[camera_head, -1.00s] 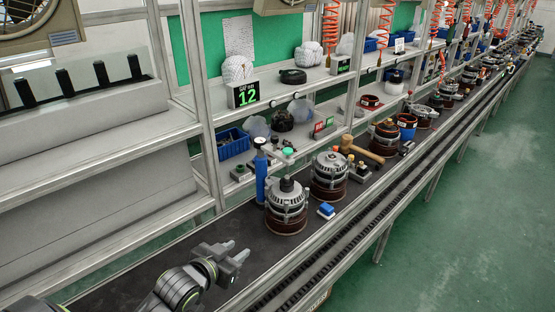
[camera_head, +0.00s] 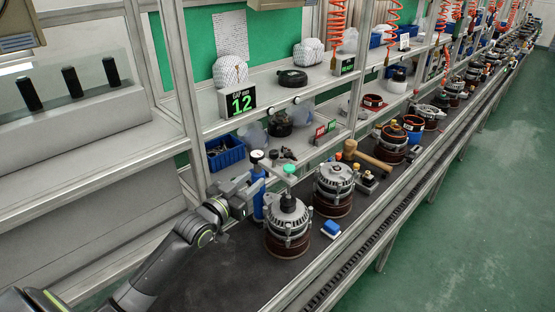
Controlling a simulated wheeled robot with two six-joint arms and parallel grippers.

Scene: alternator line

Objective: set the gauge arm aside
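The gauge arm stands as an upright blue post (camera_head: 258,205) with a round white dial (camera_head: 257,155) on top. A thin horizontal bar with a green knob (camera_head: 290,169) reaches right from near its top, beside and above the nearest alternator (camera_head: 288,226). My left gripper (camera_head: 252,185) is at the upper part of the blue post, its two fingers apart and pointing right. It partly covers the post, and I cannot tell whether the fingers touch it or reach around it. My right gripper is not in view.
A second alternator (camera_head: 334,188) stands behind the nearest one, with a small blue block (camera_head: 331,229) beside them. A mallet (camera_head: 364,156) lies further back. A gap display (camera_head: 240,101) and a blue bin (camera_head: 225,151) are on the shelving.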

